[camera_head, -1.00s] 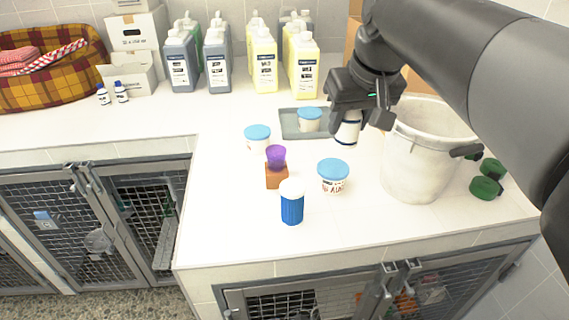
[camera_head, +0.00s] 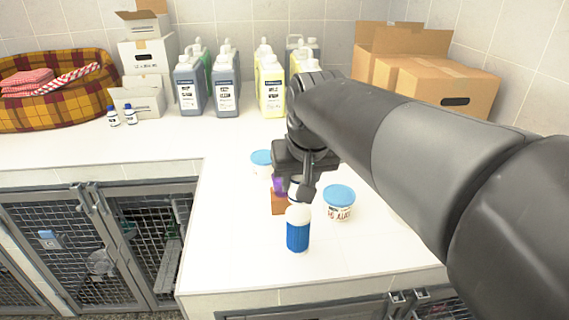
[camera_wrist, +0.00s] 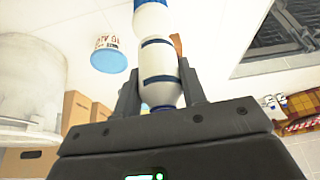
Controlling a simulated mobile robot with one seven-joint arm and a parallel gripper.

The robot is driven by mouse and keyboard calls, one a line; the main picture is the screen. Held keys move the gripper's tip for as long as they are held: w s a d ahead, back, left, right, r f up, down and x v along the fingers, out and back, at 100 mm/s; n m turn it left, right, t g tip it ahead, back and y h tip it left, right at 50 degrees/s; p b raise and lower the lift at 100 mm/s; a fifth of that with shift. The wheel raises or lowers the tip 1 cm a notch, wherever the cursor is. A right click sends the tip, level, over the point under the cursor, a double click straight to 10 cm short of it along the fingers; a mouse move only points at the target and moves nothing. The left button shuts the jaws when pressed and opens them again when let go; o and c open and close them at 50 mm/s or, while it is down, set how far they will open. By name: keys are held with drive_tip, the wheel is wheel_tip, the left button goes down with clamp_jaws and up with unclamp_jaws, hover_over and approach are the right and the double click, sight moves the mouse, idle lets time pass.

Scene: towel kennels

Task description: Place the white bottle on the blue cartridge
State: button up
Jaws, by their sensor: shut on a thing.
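My gripper (camera_head: 300,185) is shut on the white bottle (camera_wrist: 158,62), which has dark blue bands and fills the space between the fingers in the wrist view. In the head view the bottle is mostly hidden by my gripper. The blue cartridge (camera_head: 297,236), with its rounded white top, stands upright near the front of the counter. My gripper is just above and behind it in the head view. In the wrist view the cartridge (camera_wrist: 151,18) shows just beyond the bottle's far end. I cannot tell whether they touch.
A blue-lidded tub (camera_head: 339,203) stands close right of the cartridge. A brown block (camera_head: 279,203) with a purple cup (camera_head: 279,186) is behind, and another tub (camera_head: 262,163) is farther back. A large pale bucket (camera_wrist: 30,80) shows in the wrist view. The counter left of the cartridge is clear.

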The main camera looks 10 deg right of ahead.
drive_tip(key=shift+f, duration=1.65)
drive_tip(key=shift+f, duration=0.1)
drive_tip(key=o, duration=1)
drive_tip(key=shift+o, duration=0.2)
drive_tip(key=shift+s+r, duration=0.1)
drive_tip(key=shift+r, duration=0.35)
drive_tip(key=v, duration=1.1)
drive_tip(key=s+d+f, duration=0.3)
drive_tip(key=s+f, duration=0.2)
drive_tip(key=f, duration=0.2)
drive_tip(key=s+d+f+t, duration=0.1)
drive_tip(key=s+d+f, duration=0.2)
drive_tip(key=f, duration=0.5)
drive_tip(key=shift+s+f+m, duration=0.15)
drive_tip(key=shift+s+m, duration=0.25)
drive_tip(key=shift+s, duration=0.5)
